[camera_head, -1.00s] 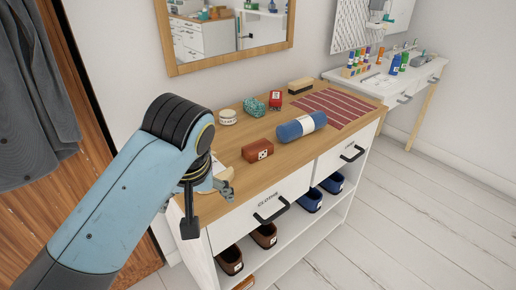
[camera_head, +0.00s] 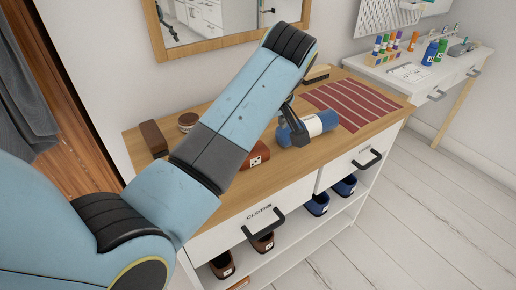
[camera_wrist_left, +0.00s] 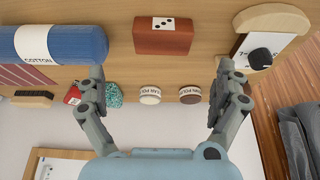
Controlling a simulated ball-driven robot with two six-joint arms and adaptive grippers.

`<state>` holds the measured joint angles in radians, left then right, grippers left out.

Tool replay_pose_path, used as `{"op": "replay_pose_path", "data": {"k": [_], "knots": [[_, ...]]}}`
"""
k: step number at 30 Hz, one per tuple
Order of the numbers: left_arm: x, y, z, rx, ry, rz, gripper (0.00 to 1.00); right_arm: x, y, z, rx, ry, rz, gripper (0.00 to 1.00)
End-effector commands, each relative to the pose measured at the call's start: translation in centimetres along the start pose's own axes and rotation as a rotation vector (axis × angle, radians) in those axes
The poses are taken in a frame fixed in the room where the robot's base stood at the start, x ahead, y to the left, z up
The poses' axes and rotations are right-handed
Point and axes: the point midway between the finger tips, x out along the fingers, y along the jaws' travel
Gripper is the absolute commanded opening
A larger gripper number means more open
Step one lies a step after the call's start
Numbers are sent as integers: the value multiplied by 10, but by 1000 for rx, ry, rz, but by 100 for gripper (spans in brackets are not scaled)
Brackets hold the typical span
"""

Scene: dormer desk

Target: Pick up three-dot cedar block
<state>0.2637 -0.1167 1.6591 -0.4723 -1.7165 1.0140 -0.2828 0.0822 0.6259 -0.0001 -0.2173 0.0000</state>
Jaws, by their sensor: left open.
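The three-dot cedar block (camera_wrist_left: 163,37) is red-brown, with a white three-dot label on one side. It lies on the wooden dresser top, at the upper middle of the left wrist view. In the head view, part of it (camera_head: 258,156) shows beside my left arm, which hides the rest. My left gripper (camera_wrist_left: 160,70) is open and empty. Its fingers are spread to either side below the block in the wrist view, apart from it. In the head view my arm hides most of this gripper. My right gripper is not in view.
A blue roll labelled cotton (camera_wrist_left: 55,44) lies left of the block in the wrist view, and a pale wooden piece (camera_wrist_left: 270,20) lies right. Two round tins (camera_wrist_left: 150,95) (camera_wrist_left: 190,94) and a teal lump (camera_wrist_left: 114,95) stand beyond. A striped red mat (camera_head: 352,101) lies further right in the head view.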

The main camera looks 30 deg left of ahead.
Motion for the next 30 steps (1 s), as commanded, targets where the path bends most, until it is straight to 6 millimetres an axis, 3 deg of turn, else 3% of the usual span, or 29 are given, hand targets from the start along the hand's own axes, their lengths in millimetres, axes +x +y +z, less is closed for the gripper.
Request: {"op": "replay_pose_path", "data": {"k": [3, 9, 19, 27, 30], "knots": [[22, -1, 0, 3, 0, -3, 100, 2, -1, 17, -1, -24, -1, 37], [41, -1, 1, 1, -1, -1, 100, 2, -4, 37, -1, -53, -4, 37], [87, -2, 2, 2, -1, -2, 100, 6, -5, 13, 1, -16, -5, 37], [91, -1, 2, 1, -1, 1, 100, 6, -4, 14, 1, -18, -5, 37], [91, -1, 2, 1, -1, 1, 90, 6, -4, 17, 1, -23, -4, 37]]}}
